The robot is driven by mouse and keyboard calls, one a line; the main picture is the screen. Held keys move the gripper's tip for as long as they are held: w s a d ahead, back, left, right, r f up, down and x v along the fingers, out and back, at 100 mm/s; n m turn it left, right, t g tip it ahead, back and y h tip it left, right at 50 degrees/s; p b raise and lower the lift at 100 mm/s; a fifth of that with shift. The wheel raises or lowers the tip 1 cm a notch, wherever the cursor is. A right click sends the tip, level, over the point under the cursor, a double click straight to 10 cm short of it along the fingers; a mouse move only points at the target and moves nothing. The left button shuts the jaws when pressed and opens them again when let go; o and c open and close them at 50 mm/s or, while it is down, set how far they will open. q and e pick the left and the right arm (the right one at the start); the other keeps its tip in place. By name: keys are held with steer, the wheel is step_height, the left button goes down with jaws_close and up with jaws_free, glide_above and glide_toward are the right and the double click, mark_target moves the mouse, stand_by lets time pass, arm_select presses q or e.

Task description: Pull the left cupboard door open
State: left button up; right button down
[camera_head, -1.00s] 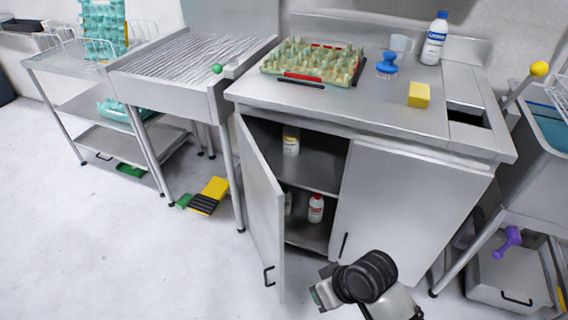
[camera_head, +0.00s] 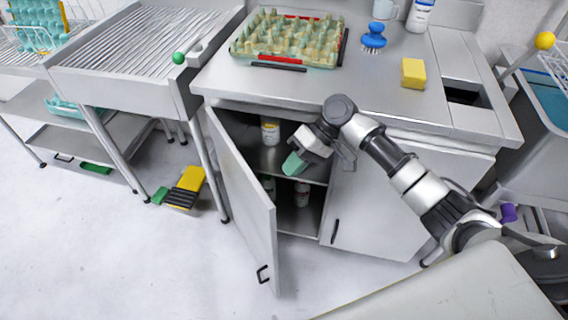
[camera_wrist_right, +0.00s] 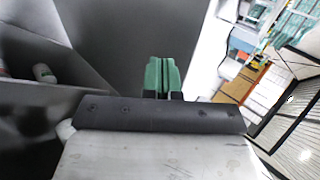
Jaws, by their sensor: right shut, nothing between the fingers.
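The left cupboard door (camera_head: 243,198) is swung partly open toward the front, with its black handle (camera_head: 263,274) near the lower free edge. My right gripper (camera_head: 292,165) is in front of the cupboard opening, beside the inner side of this door. Its green fingers are closed together with nothing between them. In the right wrist view the shut fingers (camera_wrist_right: 164,76) stand before a grey surface that looks like the door's inner face; whether they touch it I cannot tell. The right cupboard door (camera_head: 375,205) is shut. My left gripper is out of view.
Floor in front of the door is clear.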

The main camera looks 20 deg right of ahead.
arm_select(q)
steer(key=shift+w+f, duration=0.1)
arm_select(e)
steer(key=x, duration=0.8)
steer(key=shift+a, duration=0.15)
